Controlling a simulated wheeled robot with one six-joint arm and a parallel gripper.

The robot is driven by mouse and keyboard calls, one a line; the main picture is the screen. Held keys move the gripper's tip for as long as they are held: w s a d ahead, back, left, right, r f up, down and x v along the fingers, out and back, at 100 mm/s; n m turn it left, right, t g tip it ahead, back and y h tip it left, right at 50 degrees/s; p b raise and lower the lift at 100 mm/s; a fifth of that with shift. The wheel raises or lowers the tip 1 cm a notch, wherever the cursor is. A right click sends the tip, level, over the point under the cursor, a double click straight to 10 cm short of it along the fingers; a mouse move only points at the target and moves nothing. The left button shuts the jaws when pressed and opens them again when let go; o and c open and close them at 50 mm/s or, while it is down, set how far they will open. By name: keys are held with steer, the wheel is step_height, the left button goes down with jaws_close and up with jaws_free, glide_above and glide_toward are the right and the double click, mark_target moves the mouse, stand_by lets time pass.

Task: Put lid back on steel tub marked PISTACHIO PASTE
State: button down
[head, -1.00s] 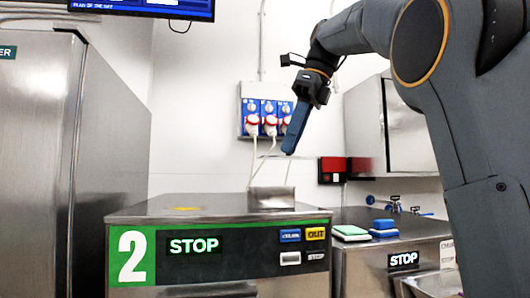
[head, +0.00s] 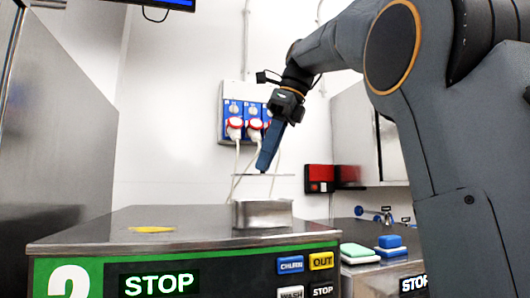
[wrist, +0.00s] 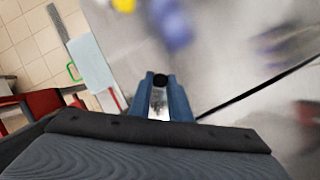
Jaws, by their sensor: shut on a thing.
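My gripper (head: 264,168) points down, shut on the black knob (wrist: 160,80) of a thin steel lid. In the head view the lid (head: 280,175) shows edge-on as a thin, roughly level line. A small steel tub (head: 262,214) stands on top of the batch freezer. The lid hangs above the tub with a clear gap, and the two look roughly lined up from side to side. Depth alignment is hard to tell. No marking on the tub can be read. In the wrist view the lid blends into blurred grey steel, and I cannot make out the tub.
The freezer top (head: 190,218) is mostly clear, with a flat yellow thing (head: 152,229) at left. Blue and green-white sponges (head: 358,250) lie on the unit to the right. Plugged sockets (head: 246,119) with hanging cables are on the wall behind. A tall steel cabinet (head: 60,140) stands at left.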

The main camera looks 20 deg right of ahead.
step_height(320, 180, down, 2)
steer(key=shift+f, duration=0.25)
steer(key=shift+f+b, duration=0.7)
steer(key=shift+f, duration=0.35)
steer(key=shift+p, duration=0.7)
stand_by(0.6)
steer(key=shift+f, duration=0.2)
stand_by(1.1)
steer(key=c, duration=1.1)
jaws_free()
steer(key=shift+r, duration=0.1)
